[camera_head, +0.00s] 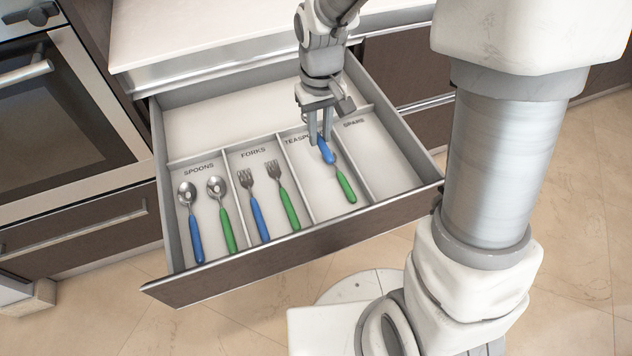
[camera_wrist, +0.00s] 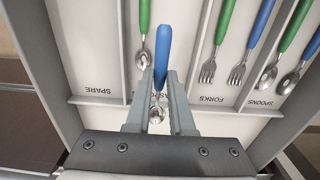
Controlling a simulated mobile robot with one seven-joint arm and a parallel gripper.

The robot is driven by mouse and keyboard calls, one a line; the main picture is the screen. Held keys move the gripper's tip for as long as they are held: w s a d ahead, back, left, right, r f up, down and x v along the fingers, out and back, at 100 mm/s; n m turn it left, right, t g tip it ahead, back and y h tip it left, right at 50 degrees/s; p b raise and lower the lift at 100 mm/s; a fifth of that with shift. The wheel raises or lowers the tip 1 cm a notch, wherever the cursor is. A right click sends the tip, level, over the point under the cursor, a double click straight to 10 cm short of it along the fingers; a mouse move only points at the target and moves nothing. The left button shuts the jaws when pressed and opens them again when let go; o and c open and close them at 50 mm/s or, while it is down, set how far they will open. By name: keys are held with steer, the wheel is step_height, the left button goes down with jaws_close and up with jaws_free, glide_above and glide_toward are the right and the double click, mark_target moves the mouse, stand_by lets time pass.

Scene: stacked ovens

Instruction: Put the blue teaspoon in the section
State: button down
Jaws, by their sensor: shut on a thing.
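My gripper (camera_head: 320,143) is shut on the blue teaspoon (camera_head: 326,151), over the section labelled as teaspoons (camera_head: 318,198) in the open drawer. In the wrist view the blue handle (camera_wrist: 163,48) rises between the fingertips (camera_wrist: 160,82), and the metal bowl shows between the fingers, near the partly hidden label. A green teaspoon (camera_head: 346,186) lies in the same section, its handle toward the drawer front. It is just left of the blue one in the wrist view (camera_wrist: 143,55). I cannot tell whether the blue teaspoon touches the section floor.
The spoons section (camera_head: 207,240) holds a blue and a green spoon. The forks section (camera_head: 273,220) holds a blue and a green fork. The spare section (camera_head: 385,165) is empty. Thin dividers separate them. The wide rear compartment (camera_head: 220,118) is empty. An oven (camera_head: 60,120) stands left.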

steer(key=b, duration=0.2)
glide_above(314, 189)
step_height(314, 189, down, 4)
steer(key=shift+s+r, duration=0.1)
steer(key=shift+f+b, duration=0.8)
steer(key=shift+f, duration=1.15)
steer(key=shift+f, duration=0.15)
steer(key=c, duration=1.1)
jaws_free()
